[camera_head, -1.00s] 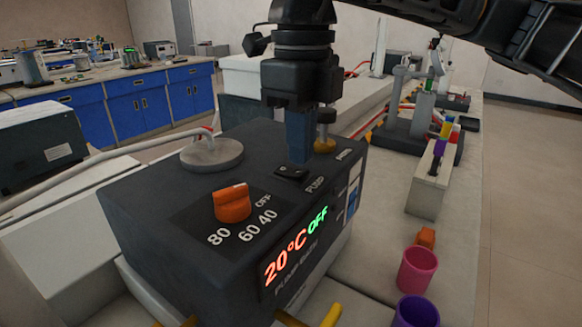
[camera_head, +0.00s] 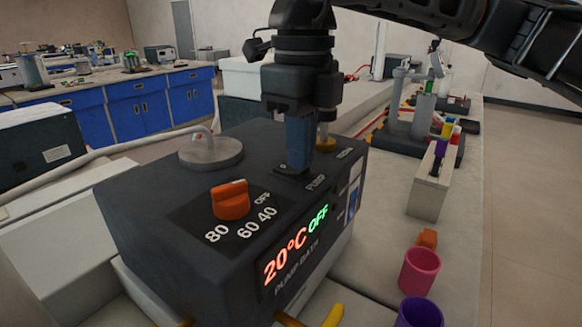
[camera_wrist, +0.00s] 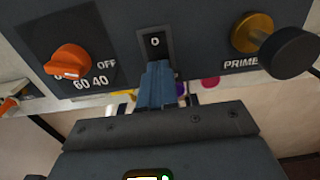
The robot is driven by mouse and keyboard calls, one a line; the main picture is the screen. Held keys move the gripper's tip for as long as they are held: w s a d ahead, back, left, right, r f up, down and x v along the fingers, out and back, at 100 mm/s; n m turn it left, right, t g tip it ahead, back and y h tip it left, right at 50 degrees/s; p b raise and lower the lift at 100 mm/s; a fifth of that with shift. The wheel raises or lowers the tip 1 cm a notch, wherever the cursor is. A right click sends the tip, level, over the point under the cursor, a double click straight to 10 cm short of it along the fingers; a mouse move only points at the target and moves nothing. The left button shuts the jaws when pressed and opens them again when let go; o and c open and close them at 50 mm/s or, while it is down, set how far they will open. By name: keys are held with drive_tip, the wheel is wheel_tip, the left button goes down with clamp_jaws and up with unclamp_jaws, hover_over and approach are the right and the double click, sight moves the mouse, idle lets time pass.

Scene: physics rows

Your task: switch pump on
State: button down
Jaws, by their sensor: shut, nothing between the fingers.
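The pump bath (camera_head: 150,235) is a dark grey box with a lit front reading 20°C in red and OFF in green. The black pump rocker switch (camera_wrist: 154,42) shows a "0" end in the wrist view. My gripper (camera_head: 297,170) is shut and empty, pointing down with its blue fingertips at the switch. In the wrist view the fingertips (camera_wrist: 158,68) cover the switch's nearer end; they look to be touching it, and that end is hidden. In the head view the fingers hide most of the switch.
An orange dial (camera_head: 231,200) with OFF, 40, 60 and 80 marks sits left of the switch. A brass-and-black PRIME knob (camera_wrist: 270,45) stands close on the other side. A round lid with a hose (camera_head: 210,151) is behind. Pink (camera_head: 419,270) and purple cups stand right.

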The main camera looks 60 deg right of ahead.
drive_tip(key=shift+f+b, duration=0.35)
drive_tip(key=shift+b, duration=0.05)
drive_tip(key=shift+r+p, duration=1.45)
drive_tip(key=shift+r, duration=2.1)
